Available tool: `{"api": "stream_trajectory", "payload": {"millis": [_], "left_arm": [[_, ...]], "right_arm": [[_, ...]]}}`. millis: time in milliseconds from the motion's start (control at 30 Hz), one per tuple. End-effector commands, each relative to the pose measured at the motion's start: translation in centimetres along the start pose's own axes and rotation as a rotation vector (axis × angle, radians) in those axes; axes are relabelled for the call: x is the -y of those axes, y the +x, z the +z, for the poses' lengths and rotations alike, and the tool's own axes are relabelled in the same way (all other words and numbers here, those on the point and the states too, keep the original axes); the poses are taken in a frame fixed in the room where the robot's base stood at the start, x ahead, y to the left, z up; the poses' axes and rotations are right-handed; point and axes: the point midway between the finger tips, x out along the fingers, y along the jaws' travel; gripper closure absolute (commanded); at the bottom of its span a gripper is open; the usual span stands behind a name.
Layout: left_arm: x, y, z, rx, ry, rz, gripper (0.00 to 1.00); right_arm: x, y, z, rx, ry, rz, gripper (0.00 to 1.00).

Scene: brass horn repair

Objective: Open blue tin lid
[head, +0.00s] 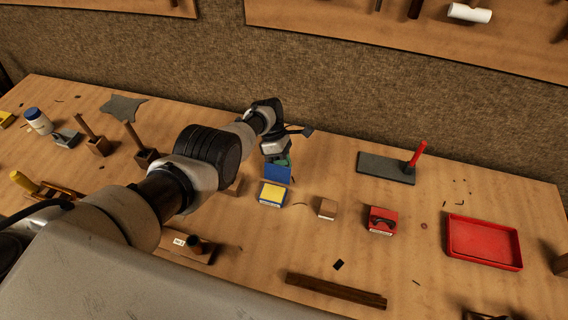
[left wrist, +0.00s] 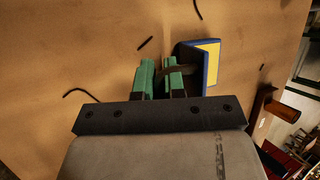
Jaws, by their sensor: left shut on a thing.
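The blue tin (head: 270,201) stands on the bench with its yellow inside facing up and a pale label on its front. Its blue lid (head: 278,173) is raised at the back edge, standing steeply above the tin. My left gripper (head: 283,159) is at the lid's upper edge, behind the tin. In the left wrist view the green fingers (left wrist: 160,78) are close together beside the lid (left wrist: 188,60), shut on a dark tab-like part of it. The yellow area (left wrist: 209,62) with a blue rim shows to their right. The fingertips are partly hidden in the head view.
A small brown box (head: 327,208) and a red tin (head: 382,220) stand to the right of the blue tin. A red tray (head: 483,242) lies farther right. A grey slab (head: 386,168) with a red-handled tool is behind. A wooden bar (head: 335,291) lies in front.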

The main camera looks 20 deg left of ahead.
Motion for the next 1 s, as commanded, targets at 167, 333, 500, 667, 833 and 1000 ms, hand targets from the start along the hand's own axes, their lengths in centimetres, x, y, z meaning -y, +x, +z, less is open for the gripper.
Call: {"api": "stream_trajectory", "payload": {"millis": [167,333,500,667,833,1000], "left_arm": [[0.1,0.3,-0.2,-0.003,-0.002,-0.008,0.81],[0.1,0.2,-0.1,-0.002,-0.001,-0.005,0.79],[0.1,-0.2,-0.1,-0.001,-0.001,-0.002,0.79],[0.1,-2.5,-0.1,-0.001,-0.001,0.001,0.79],[0.1,-6.0,-0.1,-0.002,-0.001,0.001,0.79],[0.0,-8.9,-0.2,-0.002,-0.001,-0.001,0.79]], "right_arm": [[0.0,0.0,0.0,0.001,0.001,0.000,0.57],[0.0,0.0,0.0,0.001,0.001,0.000,0.57],[0.0,-0.1,0.0,0.000,0.001,0.000,0.57],[0.0,-0.7,-0.1,0.000,0.001,0.000,0.57],[0.1,-1.1,-0.1,0.000,0.001,-0.001,0.57],[0.2,-0.9,-0.2,-0.001,0.001,-0.003,0.57]]}}
